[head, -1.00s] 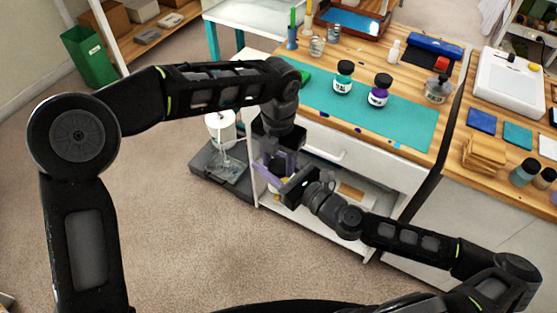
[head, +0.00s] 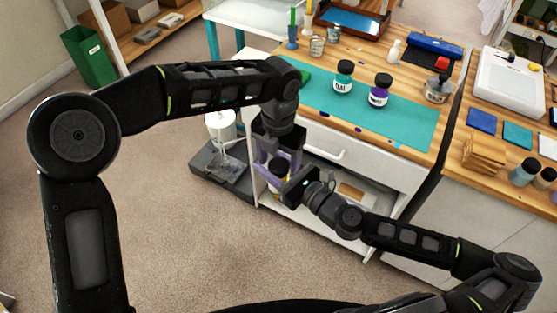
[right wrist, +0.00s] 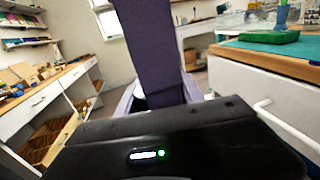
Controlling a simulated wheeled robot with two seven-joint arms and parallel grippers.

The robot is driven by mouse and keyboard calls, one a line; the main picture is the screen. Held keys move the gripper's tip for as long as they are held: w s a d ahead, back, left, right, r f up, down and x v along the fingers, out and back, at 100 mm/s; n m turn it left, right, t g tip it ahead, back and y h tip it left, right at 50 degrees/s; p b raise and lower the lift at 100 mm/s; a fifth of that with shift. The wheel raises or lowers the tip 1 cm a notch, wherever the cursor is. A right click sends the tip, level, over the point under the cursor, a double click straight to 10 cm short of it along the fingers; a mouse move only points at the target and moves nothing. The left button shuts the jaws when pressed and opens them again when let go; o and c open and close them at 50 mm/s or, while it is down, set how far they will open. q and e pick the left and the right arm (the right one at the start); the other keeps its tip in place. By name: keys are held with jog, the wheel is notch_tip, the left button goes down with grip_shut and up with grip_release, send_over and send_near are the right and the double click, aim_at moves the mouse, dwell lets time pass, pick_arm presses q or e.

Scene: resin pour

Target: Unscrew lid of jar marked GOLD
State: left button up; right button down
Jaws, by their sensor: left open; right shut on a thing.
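A jar with a black lid (head: 279,166) and a yellowish body (head: 275,186) is held in the air in front of the white cabinet. Its label cannot be read, and the grippers hide much of it. My right gripper (head: 277,180) comes from the lower right and is shut on the jar's body. My left gripper (head: 279,157) points down from above, open, with its purple fingers on either side of the lid. The lid sits on the jar; whether it is loose cannot be told. In the right wrist view, a purple finger (right wrist: 150,50) blocks most of the jar.
A teal-lettered jar (head: 343,78) and a purple jar (head: 379,91) stand on the teal mat (head: 410,122) on the workbench. The bench front and drawer handle (head: 325,153) are close behind my grippers. Open carpet lies in front.

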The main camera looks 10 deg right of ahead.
pick_arm(q)
jog(key=shift+r, duration=2.25)
jog(key=shift+c, duration=0.4)
jog(key=shift+r, duration=1.8)
jog(key=shift+f, duration=0.15)
jog(key=shift+f, duration=3.9)
jog(key=shift+c, duration=0.3)
